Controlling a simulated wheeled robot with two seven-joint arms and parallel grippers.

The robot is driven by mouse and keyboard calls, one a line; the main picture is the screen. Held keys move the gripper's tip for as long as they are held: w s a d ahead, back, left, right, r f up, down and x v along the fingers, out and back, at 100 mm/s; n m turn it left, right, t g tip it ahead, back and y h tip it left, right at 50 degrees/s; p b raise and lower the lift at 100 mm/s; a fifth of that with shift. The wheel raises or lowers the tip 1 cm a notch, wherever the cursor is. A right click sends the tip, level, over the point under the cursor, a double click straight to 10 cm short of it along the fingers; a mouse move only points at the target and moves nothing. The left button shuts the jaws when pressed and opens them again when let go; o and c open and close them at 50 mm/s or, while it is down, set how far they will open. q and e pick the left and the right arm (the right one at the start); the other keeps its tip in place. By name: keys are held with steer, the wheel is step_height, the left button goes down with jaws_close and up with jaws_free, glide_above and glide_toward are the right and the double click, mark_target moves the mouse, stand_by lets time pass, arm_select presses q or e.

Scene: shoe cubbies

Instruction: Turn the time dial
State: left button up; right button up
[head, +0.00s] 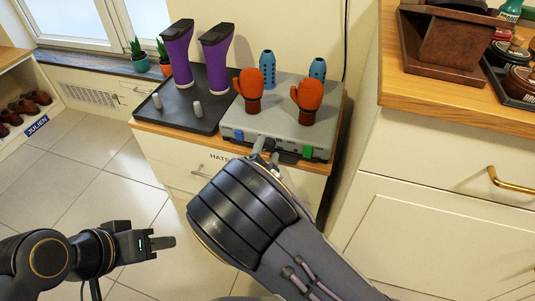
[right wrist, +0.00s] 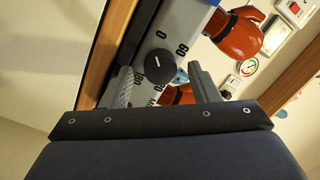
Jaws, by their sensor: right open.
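The time dial (right wrist: 159,66) is a round black knob with a white line, on the grey front panel, with printed numbers around it. In the right wrist view it sits between the two fingers of my right gripper (right wrist: 160,72), which is open. I cannot tell if either finger touches it. In the head view my right gripper (head: 266,146) is at the front of the grey dryer box (head: 277,123) and hides the dial. Two orange gloves (head: 250,88) stand on the box. My left gripper (head: 162,243) is low at the left, away from the box, seen edge-on.
A dark tray (head: 172,112) with two purple boots (head: 217,55) stands left of the box. Blue perforated posts (head: 267,69) rise behind the gloves. A wooden-topped cabinet (head: 440,155) stands at right. The tiled floor (head: 105,190) at left is clear.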

steer(key=shift+w, duration=0.2)
steer(key=shift+c, duration=0.3)
steer(key=c, duration=0.9)
